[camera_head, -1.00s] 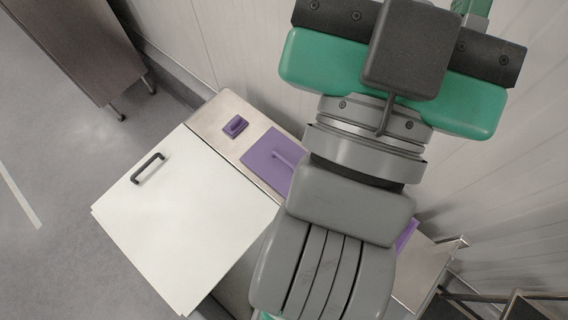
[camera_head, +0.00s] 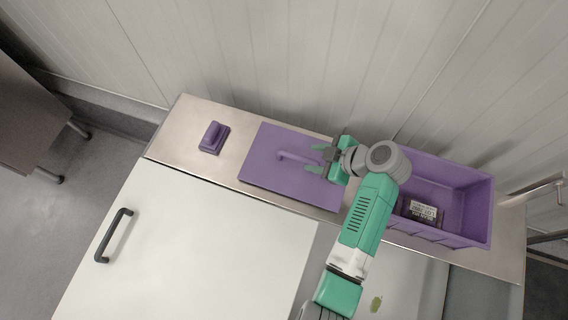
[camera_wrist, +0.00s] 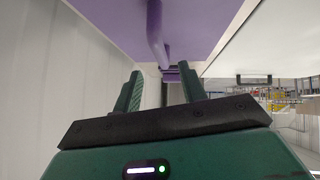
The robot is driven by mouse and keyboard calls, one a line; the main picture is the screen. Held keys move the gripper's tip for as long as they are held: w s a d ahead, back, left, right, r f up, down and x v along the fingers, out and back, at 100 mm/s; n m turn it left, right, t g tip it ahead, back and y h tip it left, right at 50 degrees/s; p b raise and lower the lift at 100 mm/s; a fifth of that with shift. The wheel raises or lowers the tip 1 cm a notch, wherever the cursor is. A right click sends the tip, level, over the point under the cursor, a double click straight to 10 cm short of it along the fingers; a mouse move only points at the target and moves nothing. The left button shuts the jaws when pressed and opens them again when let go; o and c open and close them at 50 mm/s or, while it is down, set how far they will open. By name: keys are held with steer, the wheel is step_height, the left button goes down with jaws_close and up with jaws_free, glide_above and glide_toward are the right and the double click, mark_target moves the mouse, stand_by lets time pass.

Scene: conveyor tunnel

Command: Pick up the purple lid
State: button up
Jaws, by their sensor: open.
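The purple lid (camera_head: 262,172) is a flat rectangular panel lying on the steel counter in the head view. A raised purple bar handle (camera_head: 297,158) runs along its middle. My gripper (camera_head: 318,159) is over the right part of the lid, at the right end of the handle, open and empty. In the wrist view the lid (camera_wrist: 205,22) fills the top, and the handle (camera_wrist: 155,32) runs down toward the gap between my green fingers (camera_wrist: 160,88). I cannot tell whether the fingers touch the handle.
A purple bin (camera_head: 462,222) with a dark labelled box (camera_head: 421,211) inside stands right of the lid. A small purple block (camera_head: 213,138) is on the steel counter (camera_head: 186,118) to the left. A white panel (camera_head: 190,240) with a black handle lies in front; a wall runs behind.

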mark_target(301, 158)
steer(key=shift+d+r, duration=0.1)
steer(key=shift+f, duration=0.25)
steer(key=shift+w+a+f, duration=0.2)
steer(key=shift+a+f, duration=0.25)
steer(key=b+x, duration=0.1)
steer(key=x, duration=0.5)
steer(key=shift+s+a+r, duration=0.1)
steer(key=shift+r, duration=0.05)
steer(key=c, duration=0.9)
jaws_close()
step_height(301, 158, up, 10)
steer(key=shift+r+p, duration=0.1)
steer(key=shift+p, duration=0.9)
